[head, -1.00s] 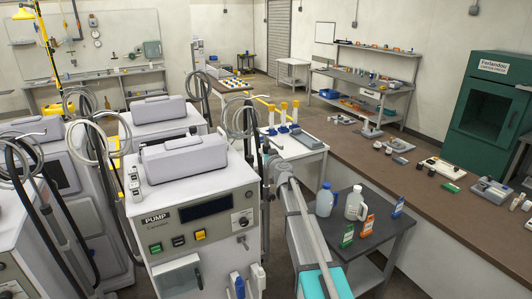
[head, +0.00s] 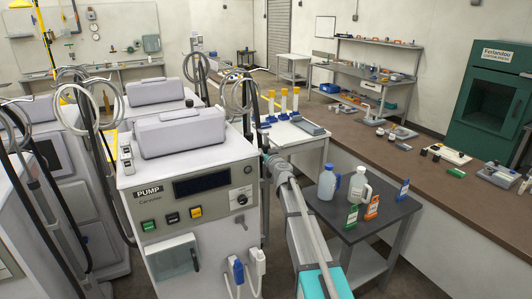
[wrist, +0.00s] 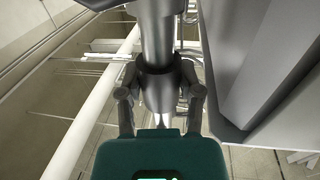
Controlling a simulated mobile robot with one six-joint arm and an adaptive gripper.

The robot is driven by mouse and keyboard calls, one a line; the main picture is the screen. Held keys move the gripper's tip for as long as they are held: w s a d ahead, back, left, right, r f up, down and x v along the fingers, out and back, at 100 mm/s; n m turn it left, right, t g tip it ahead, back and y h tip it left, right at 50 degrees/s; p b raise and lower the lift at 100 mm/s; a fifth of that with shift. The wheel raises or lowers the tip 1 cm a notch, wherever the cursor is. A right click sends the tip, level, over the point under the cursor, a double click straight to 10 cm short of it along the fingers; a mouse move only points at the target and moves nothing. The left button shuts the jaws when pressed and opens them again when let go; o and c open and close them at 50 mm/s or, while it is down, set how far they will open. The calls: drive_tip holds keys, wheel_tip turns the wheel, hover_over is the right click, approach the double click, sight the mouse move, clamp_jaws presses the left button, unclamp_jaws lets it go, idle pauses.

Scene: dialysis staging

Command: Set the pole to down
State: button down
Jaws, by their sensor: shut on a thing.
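The pump machine (head: 198,225), a white cabinet labelled PUMP with a grey case on top, stands at the centre-left in the head view. A dark upright pole (head: 256,118) rises at its right rear side. In the wrist view a thick grey pole (wrist: 157,28) runs down to a darker collar (wrist: 159,88). My gripper (wrist: 160,100) has one finger on each side of this collar and is shut on it. In the head view my gripper (head: 268,160) is small and partly hidden by my own arm, beside the machine's right side.
A dark side table (head: 358,222) with bottles and small boxes stands close right of my arm. A long brown counter (head: 440,182) runs along the right. More machines with hoses crowd the left. A white cart (head: 300,135) stands behind.

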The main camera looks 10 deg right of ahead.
drive_tip(key=shift+s+f, duration=0.1)
drive_tip(key=shift+f, duration=0.05)
drive_tip(key=shift+c, duration=1.3)
unclamp_jaws()
drive_tip(key=shift+f, duration=0.1)
drive_tip(key=s+d, duration=0.1)
drive_tip(key=s, duration=0.6)
drive_tip(key=shift+s+d, duration=0.2)
drive_tip(key=shift+s, duration=0.1)
